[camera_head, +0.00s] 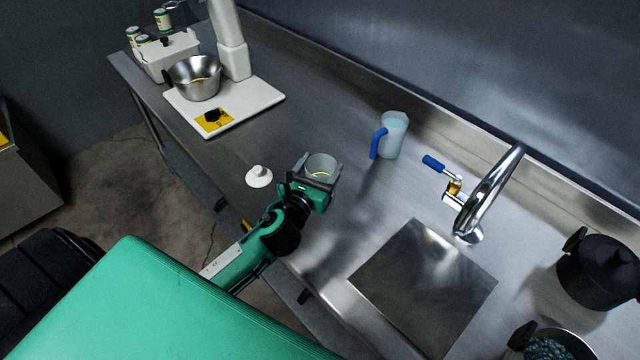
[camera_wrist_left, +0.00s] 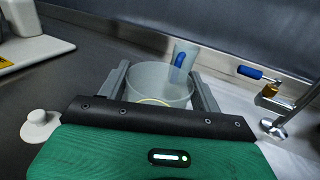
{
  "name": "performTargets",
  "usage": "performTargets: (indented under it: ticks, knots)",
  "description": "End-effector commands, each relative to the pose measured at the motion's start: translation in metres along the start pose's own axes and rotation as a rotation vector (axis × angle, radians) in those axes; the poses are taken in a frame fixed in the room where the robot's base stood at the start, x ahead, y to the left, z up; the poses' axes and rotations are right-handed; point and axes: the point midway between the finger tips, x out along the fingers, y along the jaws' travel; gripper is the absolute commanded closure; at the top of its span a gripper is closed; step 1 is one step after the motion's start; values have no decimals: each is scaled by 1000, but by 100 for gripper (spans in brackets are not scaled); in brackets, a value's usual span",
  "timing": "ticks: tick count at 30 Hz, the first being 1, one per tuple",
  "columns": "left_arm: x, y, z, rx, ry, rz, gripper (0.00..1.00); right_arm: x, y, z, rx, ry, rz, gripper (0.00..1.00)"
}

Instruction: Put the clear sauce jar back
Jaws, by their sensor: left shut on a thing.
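The clear sauce jar (camera_head: 322,164) is a see-through round jar with a yellow ring near its bottom. My left gripper (camera_head: 320,178) is shut on the jar, with one finger on each side of it. In the left wrist view the jar (camera_wrist_left: 158,84) stands between the two fingers of the left gripper (camera_wrist_left: 162,88), upright or nearly so. I cannot tell whether its bottom touches the counter. A white knobbed lid (camera_head: 259,177) lies on the counter to the left of the gripper; it also shows in the left wrist view (camera_wrist_left: 40,128). My right gripper is not in view.
A clear jug with a blue handle (camera_head: 393,135) stands behind the jar. A white scale-like base (camera_head: 255,96) with a steel bowl (camera_head: 196,78) is at the back left. A faucet (camera_head: 490,190), steel plate (camera_head: 425,280) and black pot (camera_head: 600,275) are to the right.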

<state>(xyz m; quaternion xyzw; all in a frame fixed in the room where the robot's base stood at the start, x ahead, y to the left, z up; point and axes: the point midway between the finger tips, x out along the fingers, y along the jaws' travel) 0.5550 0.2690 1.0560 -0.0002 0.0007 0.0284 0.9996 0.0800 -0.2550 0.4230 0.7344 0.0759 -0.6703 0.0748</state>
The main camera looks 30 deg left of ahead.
Motion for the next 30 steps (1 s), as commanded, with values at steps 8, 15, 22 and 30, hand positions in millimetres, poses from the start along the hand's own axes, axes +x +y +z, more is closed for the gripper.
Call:
performTargets:
  ticks: [8, 15, 22, 30]
  knots:
    - [0, 0, -26, -2, 1, 1, 91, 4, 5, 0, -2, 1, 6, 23]
    - [0, 0, -53, -1, 0, 1, 91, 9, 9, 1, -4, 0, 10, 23]
    - [0, 0, -55, 1, -2, 0, 91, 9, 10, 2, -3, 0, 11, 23]
    - [0, 0, -58, 0, -1, -1, 19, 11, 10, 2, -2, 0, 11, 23]
